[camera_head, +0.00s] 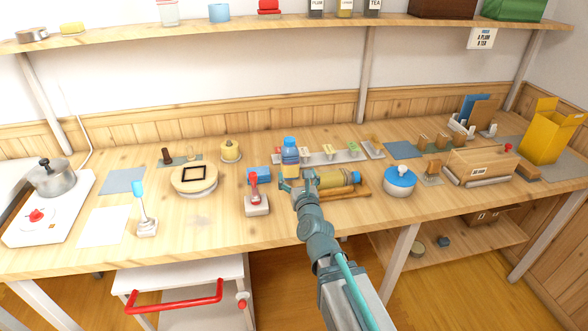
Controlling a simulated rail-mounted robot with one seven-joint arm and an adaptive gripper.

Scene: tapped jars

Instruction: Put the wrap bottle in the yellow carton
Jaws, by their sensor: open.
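A bottle with a blue cap (290,157) and a pale band stands upright near the middle of the counter. A second bottle, brownish yellow with a blue end (338,179), lies on its side on a wooden tray (352,194) just to its right. I cannot tell which of them is the wrap bottle. My gripper (292,184) is open, at the foot of the upright bottle and by the left end of the lying one. I cannot tell whether it touches either. The open yellow carton (540,137) stands at the far right, its flaps up.
A red-handled stamp (256,195) and a blue block (259,175) are left of my gripper. A white pot with a blue lid (399,182), a wooden box (482,165) and a blue-and-brown file holder (474,116) stand towards the carton.

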